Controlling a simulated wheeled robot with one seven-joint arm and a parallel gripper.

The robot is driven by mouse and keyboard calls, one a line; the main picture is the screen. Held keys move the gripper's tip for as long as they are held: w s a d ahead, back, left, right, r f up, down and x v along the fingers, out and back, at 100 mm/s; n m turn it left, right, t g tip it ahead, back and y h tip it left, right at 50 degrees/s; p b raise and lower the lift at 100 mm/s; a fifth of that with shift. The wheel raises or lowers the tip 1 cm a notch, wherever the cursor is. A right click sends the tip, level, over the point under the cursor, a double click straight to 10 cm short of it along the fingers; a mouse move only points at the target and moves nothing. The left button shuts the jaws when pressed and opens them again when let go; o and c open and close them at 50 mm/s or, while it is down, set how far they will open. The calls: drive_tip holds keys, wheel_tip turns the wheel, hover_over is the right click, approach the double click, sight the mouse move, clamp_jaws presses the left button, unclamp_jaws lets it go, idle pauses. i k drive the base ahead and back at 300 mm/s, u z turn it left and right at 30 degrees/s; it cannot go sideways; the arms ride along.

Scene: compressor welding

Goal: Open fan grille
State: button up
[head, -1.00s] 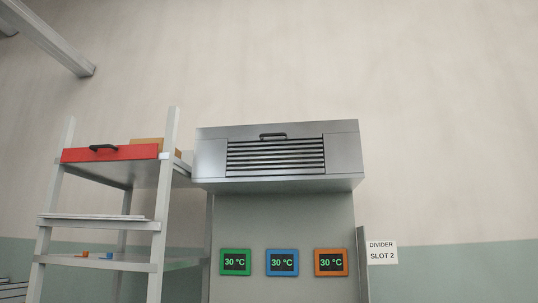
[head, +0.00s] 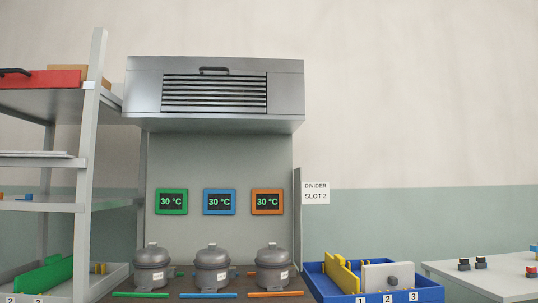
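The fan grille (head: 214,93) is a slatted dark panel in the front of a grey metal hood (head: 285,91), high in the head view left of centre. A black handle (head: 214,71) sits at the grille's top edge. The grille looks closed, lying flush with the hood front. My gripper is not in view.
Below the hood stand three grey compressors (head: 212,267) under green, blue and orange 30 °C displays (head: 220,202). A grey shelf rack (head: 88,150) with a red box (head: 40,79) is at left. A blue bin (head: 330,287) and a white table (head: 480,277) are at right.

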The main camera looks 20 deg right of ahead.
sight(214, 88)
drive_tip(key=u, duration=0.25)
drive_tip(key=i, duration=0.9)
drive_tip(key=u, duration=0.5)
